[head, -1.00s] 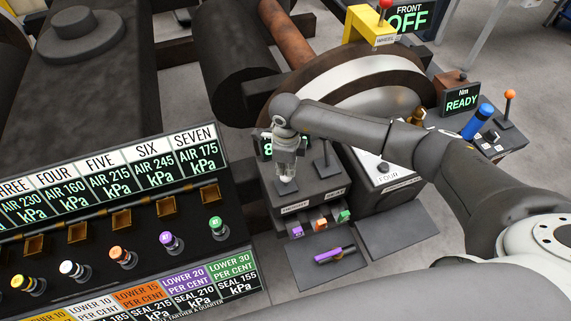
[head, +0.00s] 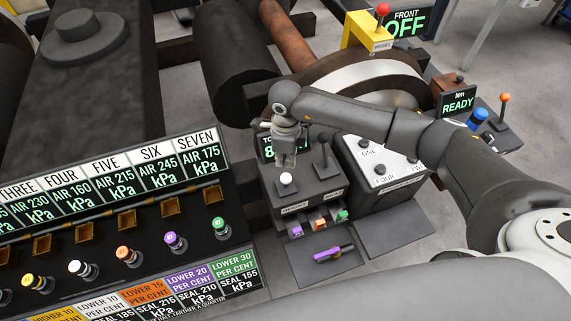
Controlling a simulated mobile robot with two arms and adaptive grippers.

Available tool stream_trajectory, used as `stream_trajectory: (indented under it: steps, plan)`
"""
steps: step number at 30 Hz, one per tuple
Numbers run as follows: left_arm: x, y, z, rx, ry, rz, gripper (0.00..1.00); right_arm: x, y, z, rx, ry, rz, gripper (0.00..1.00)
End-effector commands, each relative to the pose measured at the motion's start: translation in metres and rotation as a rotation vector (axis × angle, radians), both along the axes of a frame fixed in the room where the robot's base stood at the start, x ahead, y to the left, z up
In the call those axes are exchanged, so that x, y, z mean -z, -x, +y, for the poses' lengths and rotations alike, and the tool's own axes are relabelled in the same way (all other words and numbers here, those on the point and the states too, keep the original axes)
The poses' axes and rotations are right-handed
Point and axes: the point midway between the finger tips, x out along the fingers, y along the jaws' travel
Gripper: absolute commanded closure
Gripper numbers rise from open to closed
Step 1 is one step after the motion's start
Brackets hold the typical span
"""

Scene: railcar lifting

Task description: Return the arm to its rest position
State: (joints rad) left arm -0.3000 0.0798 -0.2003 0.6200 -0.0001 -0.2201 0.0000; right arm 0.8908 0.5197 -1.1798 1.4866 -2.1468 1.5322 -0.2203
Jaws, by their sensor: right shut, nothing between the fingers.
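My right arm comes in from the right edge, and its gripper (head: 287,163) points down above the dark control box (head: 318,186). The gripper is shut and empty. Its tips are just above and behind a white-topped knob (head: 286,180) on the box; whether they touch it I cannot tell. A black lever (head: 324,155) stands to the right of the gripper. The gripper partly covers a green-lettered display (head: 267,150) on the box. My left gripper does not show.
A panel (head: 110,225) with coloured knobs and kPa displays fills the lower left. A white-topped box (head: 378,163) with numbered buttons stands right of the control box. A purple-handled tool (head: 333,254) lies on a dark plate. A wheel (head: 365,80) and READY display (head: 457,104) are behind.

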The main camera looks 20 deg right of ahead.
Motion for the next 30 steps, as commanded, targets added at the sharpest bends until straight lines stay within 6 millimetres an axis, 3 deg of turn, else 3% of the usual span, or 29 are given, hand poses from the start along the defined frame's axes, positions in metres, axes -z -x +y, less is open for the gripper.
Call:
stream_trajectory:
  steps: [5,22,26,29,30]
  plan:
    - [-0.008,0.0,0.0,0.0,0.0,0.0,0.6,-0.013,0.0,0.0,0.0,0.001,0.0,1.0]
    - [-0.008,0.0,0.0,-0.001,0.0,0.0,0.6,-0.013,0.001,0.003,-0.001,-0.012,0.001,1.0]
    - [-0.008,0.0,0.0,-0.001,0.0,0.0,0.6,-0.009,0.013,0.039,-0.006,-0.14,0.012,1.0]
    - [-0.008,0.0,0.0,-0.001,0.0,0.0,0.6,-0.014,0.033,0.095,0.004,-0.36,0.028,1.0]
    - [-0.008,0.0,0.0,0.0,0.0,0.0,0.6,-0.021,0.042,0.123,0.019,-0.473,0.04,1.0]
